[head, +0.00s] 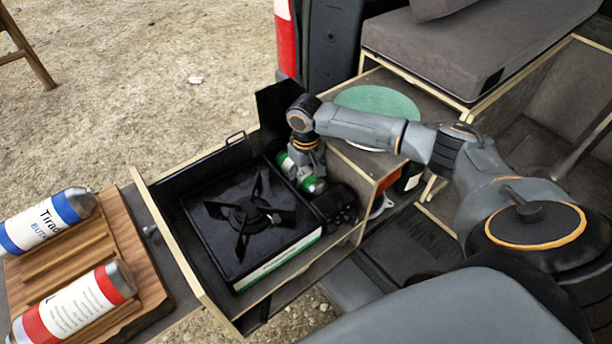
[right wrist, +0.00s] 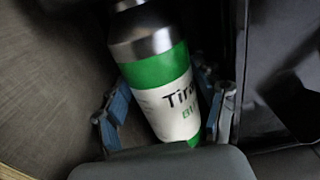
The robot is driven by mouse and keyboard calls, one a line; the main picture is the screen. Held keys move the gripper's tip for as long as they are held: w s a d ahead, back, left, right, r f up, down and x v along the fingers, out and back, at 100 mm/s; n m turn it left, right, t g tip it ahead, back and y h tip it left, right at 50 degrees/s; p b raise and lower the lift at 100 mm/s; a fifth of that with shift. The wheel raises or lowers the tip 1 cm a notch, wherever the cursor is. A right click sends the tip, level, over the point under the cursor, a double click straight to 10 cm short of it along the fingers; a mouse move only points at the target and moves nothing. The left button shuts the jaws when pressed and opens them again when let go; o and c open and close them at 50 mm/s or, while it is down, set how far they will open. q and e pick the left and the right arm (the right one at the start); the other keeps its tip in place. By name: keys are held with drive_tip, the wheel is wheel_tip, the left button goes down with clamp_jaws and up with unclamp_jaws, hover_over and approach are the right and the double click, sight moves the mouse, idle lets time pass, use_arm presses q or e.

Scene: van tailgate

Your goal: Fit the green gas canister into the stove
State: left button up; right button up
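The black stove (head: 212,226) with one burner sits in a pulled-out wooden drawer. The green gas canister (head: 313,186) lies on its side along the stove's right side, with its middle hidden under my right gripper (head: 303,168). In the right wrist view, the canister (right wrist: 155,70) shows its silver shoulder, green bands and white label. My right gripper (right wrist: 166,115) is open there, its fingers on either side of the canister with small gaps. I cannot tell whether the canister is seated in the stove. My left gripper is not in view.
A blue canister (head: 45,222) and a red canister (head: 72,306) lie on a wooden board (head: 148,270) at the left. The drawer's left wall (head: 172,250) stands close to the stove. A round green lid (head: 378,101) and a grey cushion (head: 440,50) are behind my right arm.

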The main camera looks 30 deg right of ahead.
drive_tip(key=shift+w+r, duration=0.1)
drive_tip(key=shift+r, duration=0.2)
wheel_tip(320, 180, up, 11)
drive_tip(key=shift+r, duration=0.2)
idle(0.3)
idle(0.5)
